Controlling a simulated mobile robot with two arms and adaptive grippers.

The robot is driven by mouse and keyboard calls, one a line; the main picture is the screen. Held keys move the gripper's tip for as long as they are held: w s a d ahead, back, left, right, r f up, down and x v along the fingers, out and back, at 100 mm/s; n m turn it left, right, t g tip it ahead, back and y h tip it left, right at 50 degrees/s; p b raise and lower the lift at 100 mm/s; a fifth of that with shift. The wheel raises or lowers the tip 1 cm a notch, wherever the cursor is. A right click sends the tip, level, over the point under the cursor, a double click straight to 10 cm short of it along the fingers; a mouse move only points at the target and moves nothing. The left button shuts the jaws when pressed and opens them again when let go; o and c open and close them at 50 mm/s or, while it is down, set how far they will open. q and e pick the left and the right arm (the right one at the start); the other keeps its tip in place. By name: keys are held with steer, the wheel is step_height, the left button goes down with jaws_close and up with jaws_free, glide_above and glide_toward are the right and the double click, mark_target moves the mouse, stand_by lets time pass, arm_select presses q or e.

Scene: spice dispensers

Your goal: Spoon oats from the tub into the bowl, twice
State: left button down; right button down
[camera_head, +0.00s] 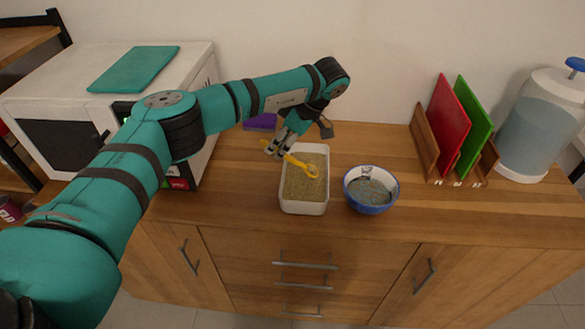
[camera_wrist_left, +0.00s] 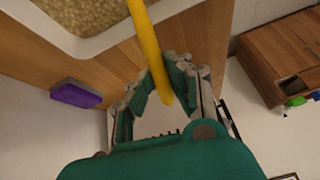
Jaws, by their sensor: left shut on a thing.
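My left gripper (camera_head: 279,146) is shut on the handle of a yellow spoon (camera_head: 301,165). The spoon also shows in the left wrist view (camera_wrist_left: 147,45), held between the fingers (camera_wrist_left: 166,84). In the head view the spoon's round end lies over the white rectangular tub (camera_head: 304,208), which holds grainy tan oats (camera_head: 304,187). I cannot tell whether the spoon touches the oats or carries any. A blue and white bowl (camera_head: 370,202) stands just right of the tub. Its inside looks greyish, and I cannot tell whether oats lie in it. My right gripper is not in view.
A rack with red and green boards (camera_head: 451,125) and a water dispenser (camera_head: 539,124) stand at the right. A microwave (camera_head: 62,128) with a teal board on top stands at the left. A purple block (camera_head: 262,121) lies behind the tub. The counter between bowl and rack is clear.

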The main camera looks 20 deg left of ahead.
arm_select(q)
steer(key=shift+r+p, duration=1.05)
steer(key=shift+r, duration=0.55)
steer(key=shift+a+r+h+p, duration=0.1)
steer(key=shift+r+h+p, duration=0.25)
steer(key=shift+h, duration=0.55)
steer(key=shift+t+h, duration=0.4)
steer(key=shift+h, duration=0.6)
steer(key=shift+s+r, duration=0.1)
steer(key=shift+d, duration=0.2)
